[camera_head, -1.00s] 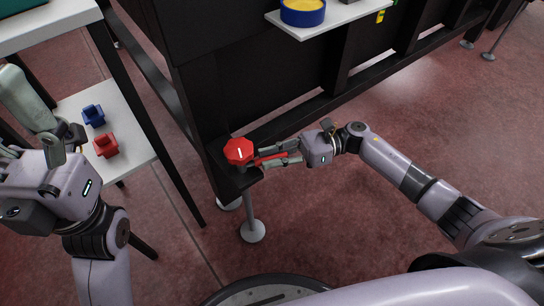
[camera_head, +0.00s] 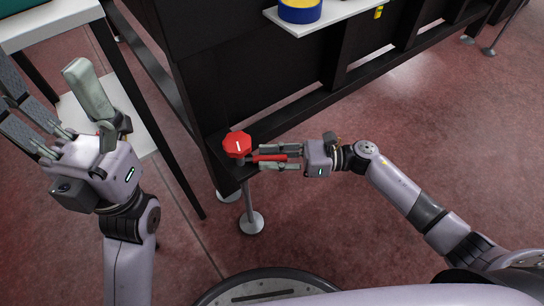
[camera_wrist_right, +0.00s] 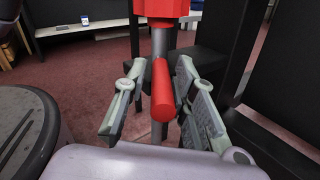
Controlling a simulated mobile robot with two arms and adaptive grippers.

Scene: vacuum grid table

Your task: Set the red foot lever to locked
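The red foot lever (camera_head: 270,158) is a short red bar that sticks out to the right from under a red octagonal knob (camera_head: 237,143) with a white mark, at the black table's lower corner. My right gripper (camera_head: 264,159) is open with its fingers on either side of the bar. In the right wrist view the lever (camera_wrist_right: 162,95) points toward the camera between the two fingers (camera_wrist_right: 160,108), with a gap visible on both sides. My left gripper (camera_head: 42,75) is open and empty at the left, away from the lever, its fingers spread upward.
The black table frame (camera_head: 240,90) stands behind the lever, with a table foot (camera_head: 251,222) below it. A white shelf (camera_head: 325,18) holds a blue and yellow round item (camera_head: 300,10). A white-topped stand (camera_head: 50,22) is at the left. Red floor (camera_head: 330,220) is open in front.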

